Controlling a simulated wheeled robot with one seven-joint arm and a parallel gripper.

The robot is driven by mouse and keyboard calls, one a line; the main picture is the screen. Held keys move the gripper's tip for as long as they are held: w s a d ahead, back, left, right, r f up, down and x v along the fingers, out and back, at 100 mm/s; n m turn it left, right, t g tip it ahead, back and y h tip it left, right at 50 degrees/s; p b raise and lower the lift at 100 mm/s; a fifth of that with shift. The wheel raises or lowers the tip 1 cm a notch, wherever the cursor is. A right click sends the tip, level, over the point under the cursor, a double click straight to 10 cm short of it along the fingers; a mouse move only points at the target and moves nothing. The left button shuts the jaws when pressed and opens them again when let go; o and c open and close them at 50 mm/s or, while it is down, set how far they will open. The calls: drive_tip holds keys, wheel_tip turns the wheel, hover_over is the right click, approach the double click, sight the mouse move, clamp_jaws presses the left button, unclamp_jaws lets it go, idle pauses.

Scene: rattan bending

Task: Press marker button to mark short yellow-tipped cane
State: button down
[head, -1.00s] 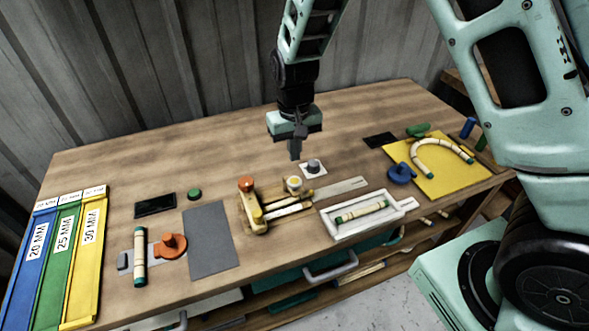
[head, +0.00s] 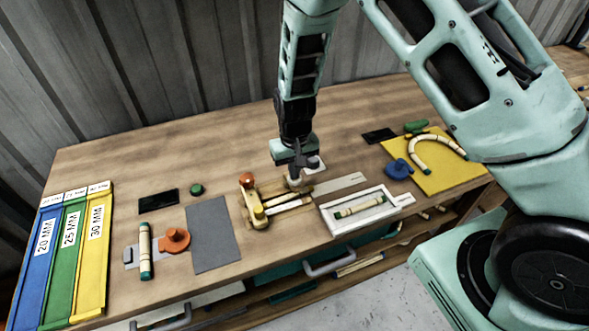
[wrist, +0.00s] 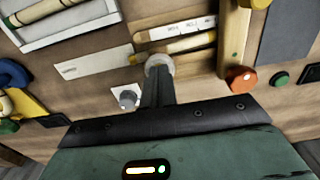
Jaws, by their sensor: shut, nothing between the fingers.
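The round pale marker button (wrist: 160,62) shows in the wrist view at the end of my gripper (wrist: 157,76). My gripper is shut and empty, pointing down onto the button; the fingertips appear to touch it. In the head view my gripper (head: 295,178) covers most of the button. A short cane (wrist: 187,44) with a yellowish tip lies in the wooden jig (wrist: 232,42), beside the button. In the head view the cane (head: 290,204) is small and its tip colour is hard to tell.
An orange knob (head: 247,180) stands on the jig's left end. A grey knob on a white plate (wrist: 127,97) is close beside my fingers. A white tray (head: 329,222) holds a green-tipped cane. A yellow board (head: 440,179) with a bent cane lies to the right.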

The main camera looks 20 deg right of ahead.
drive_tip(key=shift+f+b, duration=0.7)
drive_tip(key=shift+f, duration=0.25)
drive_tip(key=shift+s+f, duration=0.15)
drive_tip(key=shift+f, duration=0.05)
wheel_tip(320, 180, up, 5)
drive_tip(key=p, duration=0.3)
drive_tip(key=shift+r, duration=0.2)
wheel_tip(320, 180, up, 9)
drive_tip(key=b, duration=0.3)
drive_tip(key=shift+r, duration=0.2)
